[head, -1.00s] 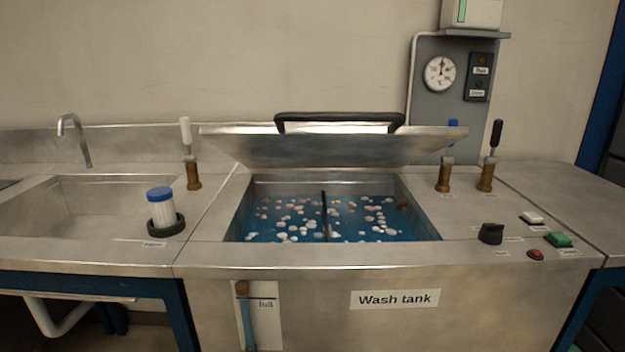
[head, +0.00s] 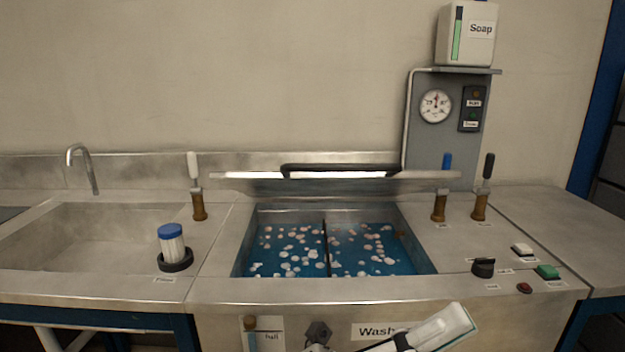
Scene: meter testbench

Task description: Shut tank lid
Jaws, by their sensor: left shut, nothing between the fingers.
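The wash tank's metal lid (head: 340,185) is raised, hinged at the back of the tank and tilted at a shallow angle. Its black handle (head: 340,169) shows along the top of its front edge. The tank opening (head: 330,250) below is uncovered and holds blue liquid with many pale floating pieces. My right gripper is not in view.
A blue-capped filter cartridge (head: 172,247) stands left of the tank by the sink (head: 95,235). Upright levers (head: 195,185) flank the tank. A black knob (head: 483,267) and buttons (head: 547,271) sit on the right. A soap box (head: 466,35) is above a gauge (head: 435,105).

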